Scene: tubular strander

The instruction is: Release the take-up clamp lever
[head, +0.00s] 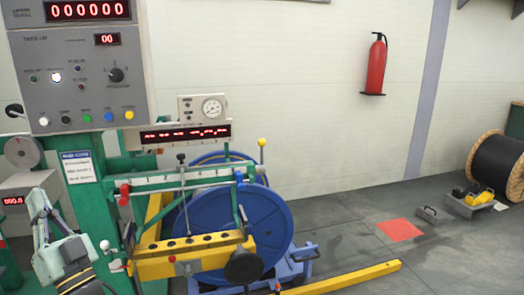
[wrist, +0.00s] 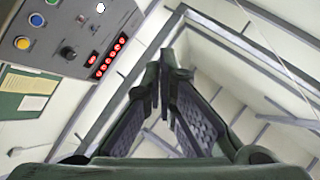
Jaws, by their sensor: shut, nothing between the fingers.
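The blue take-up reel (head: 240,222) stands in a green and yellow frame in the head view. A lever with a yellow ball knob (head: 262,143) rises at the frame's upper right. A red handle (head: 124,189) sits at the left end of the white traverse rail (head: 180,180). A black round knob (head: 243,266) is at the front of the yellow beam. I cannot tell which of these is the clamp lever. My gripper (head: 40,205) is at the lower left, pointing up, apart from these parts. In the wrist view its fingers (wrist: 165,75) converge, shut and empty.
The control panel (head: 78,75) with lit displays is above my gripper; the panel also shows in the wrist view (wrist: 60,40). A yellow floor bar (head: 345,278) extends right of the reel. A black cable drum (head: 495,165) stands far right. Floor between is mostly clear.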

